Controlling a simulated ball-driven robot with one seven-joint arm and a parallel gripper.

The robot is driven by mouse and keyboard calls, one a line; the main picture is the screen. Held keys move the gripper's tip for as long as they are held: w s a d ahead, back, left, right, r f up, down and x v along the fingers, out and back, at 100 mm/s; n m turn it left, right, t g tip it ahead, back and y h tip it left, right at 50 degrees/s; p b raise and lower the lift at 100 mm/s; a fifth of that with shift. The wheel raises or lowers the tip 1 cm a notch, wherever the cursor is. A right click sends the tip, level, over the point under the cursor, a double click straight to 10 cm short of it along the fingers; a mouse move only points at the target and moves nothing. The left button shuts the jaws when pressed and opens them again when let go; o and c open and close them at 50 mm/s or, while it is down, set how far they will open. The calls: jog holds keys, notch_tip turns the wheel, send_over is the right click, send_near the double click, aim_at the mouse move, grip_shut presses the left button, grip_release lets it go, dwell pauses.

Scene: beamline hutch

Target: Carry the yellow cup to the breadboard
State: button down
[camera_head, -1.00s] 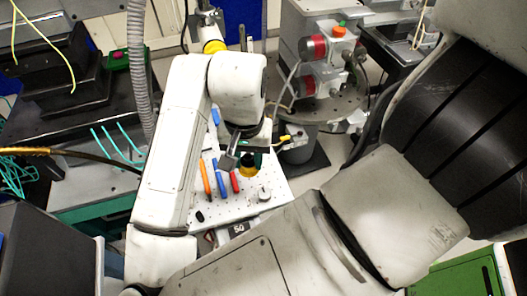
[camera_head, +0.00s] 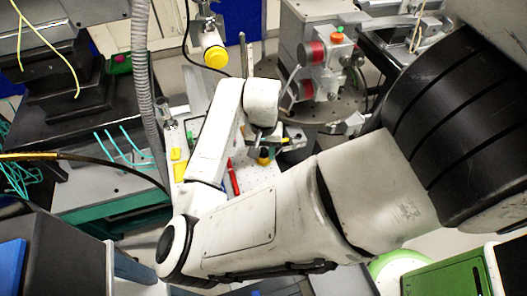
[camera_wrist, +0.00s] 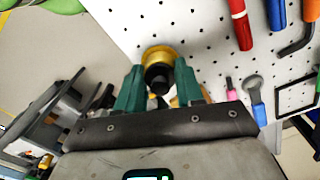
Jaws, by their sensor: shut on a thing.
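The yellow cup (camera_wrist: 158,50) shows in the wrist view as a yellow rim around a dark middle, between the green fingers of my gripper (camera_wrist: 160,84). My gripper is shut on it. In the head view, my gripper (camera_head: 262,148) is partly hidden by my arm, and a small bit of the yellow cup (camera_head: 264,161) shows below it. The breadboard (camera_head: 258,178) is the white perforated board under my arm. In the wrist view, the breadboard (camera_wrist: 205,55) spreads to the right, and the cup overlaps its edge. I cannot tell the cup's height above it.
A red-handled tool (camera_head: 233,178) lies on the breadboard; the wrist view also shows a blue-handled tool (camera_wrist: 277,15) and an orange one (camera_wrist: 311,9). Yellow blocks (camera_head: 179,171) are at the board's left. A grey instrument with red parts (camera_head: 316,50) stands behind, right.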

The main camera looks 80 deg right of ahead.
jog(key=shift+f, duration=0.5)
jog(key=shift+f, duration=0.15)
jog(key=c, duration=0.7)
grip_release()
notch_tip(320, 180, up, 12)
jog(key=shift+r, duration=0.15)
